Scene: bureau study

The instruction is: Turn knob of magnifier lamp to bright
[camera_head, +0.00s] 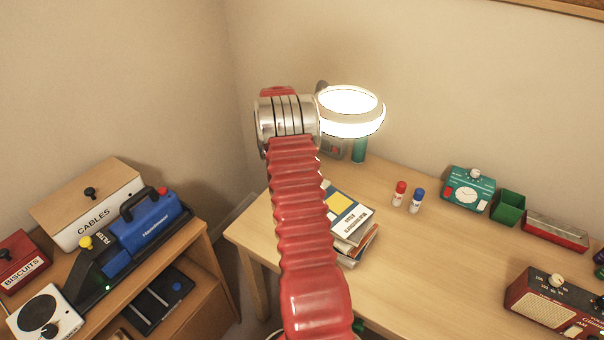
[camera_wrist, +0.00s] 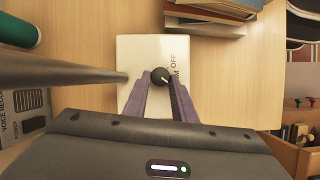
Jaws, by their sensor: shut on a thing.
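The magnifier lamp's ring head (camera_head: 350,112) glows bright white above the desk in the head view. In the wrist view its pale base (camera_wrist: 136,50) lies on the wood, with a small dark knob (camera_wrist: 161,76) that has a light pointer mark. Lettering by the knob reads "OFF" and part of another word. My gripper (camera_wrist: 161,86) is shut on the knob, with its two purple fingers on either side. The lamp's grey stem (camera_wrist: 60,68) crosses the left of the wrist view. In the head view my red arm hides the lamp base, knob and fingers.
Books (camera_head: 348,215) lie beside my arm. A red-capped bottle (camera_head: 399,193) and a blue-capped bottle (camera_head: 416,200) stand to the right. A teal timer (camera_head: 467,188), green bin (camera_head: 508,208) and red radio (camera_head: 551,300) are farther right. A voice recorder (camera_wrist: 24,112) lies near the lamp base.

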